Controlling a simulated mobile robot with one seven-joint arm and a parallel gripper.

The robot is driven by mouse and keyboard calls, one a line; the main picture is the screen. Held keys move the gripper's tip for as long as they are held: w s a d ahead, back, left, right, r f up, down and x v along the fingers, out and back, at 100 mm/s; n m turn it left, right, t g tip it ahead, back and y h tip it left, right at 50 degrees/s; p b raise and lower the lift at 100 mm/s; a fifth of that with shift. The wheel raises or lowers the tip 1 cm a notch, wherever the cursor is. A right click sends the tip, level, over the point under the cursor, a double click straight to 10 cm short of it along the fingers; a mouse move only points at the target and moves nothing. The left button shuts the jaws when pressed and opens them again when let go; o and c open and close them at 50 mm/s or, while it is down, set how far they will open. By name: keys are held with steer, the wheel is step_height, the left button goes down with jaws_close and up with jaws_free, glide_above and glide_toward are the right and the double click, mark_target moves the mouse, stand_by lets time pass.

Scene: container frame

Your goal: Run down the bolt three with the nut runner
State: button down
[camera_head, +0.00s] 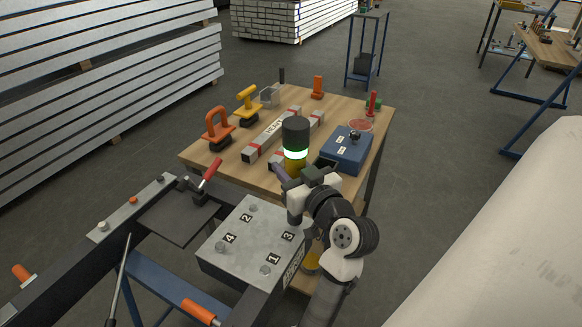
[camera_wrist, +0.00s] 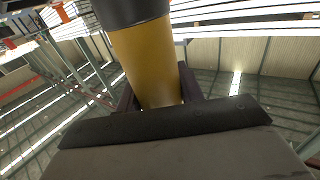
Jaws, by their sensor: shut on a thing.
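The nut runner (camera_head: 295,133) is an upright cylinder with a dark top, a glowing pale green ring and a yellow body. My gripper (camera_head: 287,176) is shut around its yellow body, which also shows between the fingers in the wrist view (camera_wrist: 146,65). The nut runner's lower end is hidden behind my gripper. The grey steel block (camera_head: 242,236) carries number labels 1 to 4. Label three (camera_head: 288,236) lies at the block's right side, just left of my arm. Bolt three is not clearly visible near my wrist. Bolts two (camera_head: 253,208), four (camera_head: 221,246) and one (camera_head: 265,270) show.
Behind the block, a wooden table (camera_head: 340,103) holds an orange-handled tool (camera_head: 217,124), a yellow-handled tool (camera_head: 247,100), a level-like bar (camera_head: 272,134) and a blue case (camera_head: 346,150). A red-handled clamp (camera_head: 210,172) stands left of the block. A pale curved surface (camera_head: 510,240) fills the right.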

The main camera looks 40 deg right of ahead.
steer(key=shift+f+b, duration=1.3)
stand_by(1.6)
